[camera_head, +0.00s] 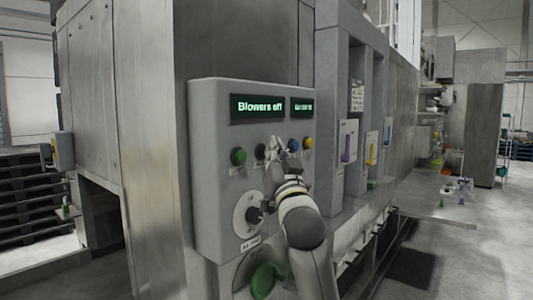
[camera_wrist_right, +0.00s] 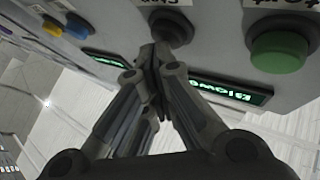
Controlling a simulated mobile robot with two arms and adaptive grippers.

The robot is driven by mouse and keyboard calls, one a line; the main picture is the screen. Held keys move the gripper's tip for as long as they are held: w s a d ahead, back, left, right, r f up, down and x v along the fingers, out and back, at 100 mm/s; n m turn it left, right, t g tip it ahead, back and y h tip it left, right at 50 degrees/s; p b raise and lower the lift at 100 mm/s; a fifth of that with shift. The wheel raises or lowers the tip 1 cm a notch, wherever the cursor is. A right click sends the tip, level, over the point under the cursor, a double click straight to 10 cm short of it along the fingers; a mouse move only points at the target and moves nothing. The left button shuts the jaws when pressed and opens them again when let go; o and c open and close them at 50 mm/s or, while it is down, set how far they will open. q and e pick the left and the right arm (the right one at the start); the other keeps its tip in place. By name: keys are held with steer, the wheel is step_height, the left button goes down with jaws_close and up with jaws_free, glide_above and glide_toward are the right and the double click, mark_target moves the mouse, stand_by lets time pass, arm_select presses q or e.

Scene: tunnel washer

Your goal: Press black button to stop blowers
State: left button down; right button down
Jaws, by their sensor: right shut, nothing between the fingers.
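The black button (camera_head: 260,152) is on the front of a grey control box (camera_head: 215,190), right of the green button (camera_head: 238,156). In the right wrist view the black button (camera_wrist_right: 172,27) sits under a "Stop" label, with the image turned over. My right gripper (camera_head: 272,146) is shut and empty, its tips just beside the black button in the head view. In the wrist view the right gripper's tips (camera_wrist_right: 155,52) overlap the button's edge; whether they touch it I cannot tell. The display (camera_head: 258,107) reads "Blowers off". My left gripper is not in view.
A blue button (camera_head: 293,146) and a yellow button (camera_head: 308,143) are right of my gripper. A dark rotary knob (camera_head: 250,214) and a large green knob (camera_head: 264,280) are below. A second small display (camera_head: 301,107) is beside the first.

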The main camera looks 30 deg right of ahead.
stand_by(0.4)
steer(key=shift+s+d, duration=0.35)
steer(key=shift+s, duration=0.45)
steer(key=s, duration=0.1)
steer(key=s+d, duration=0.1)
steer(key=s, duration=0.1)
steer(key=s+d, duration=0.1)
steer(key=shift+s, duration=0.3)
steer(key=shift+a+f, duration=0.1)
stand_by(0.5)
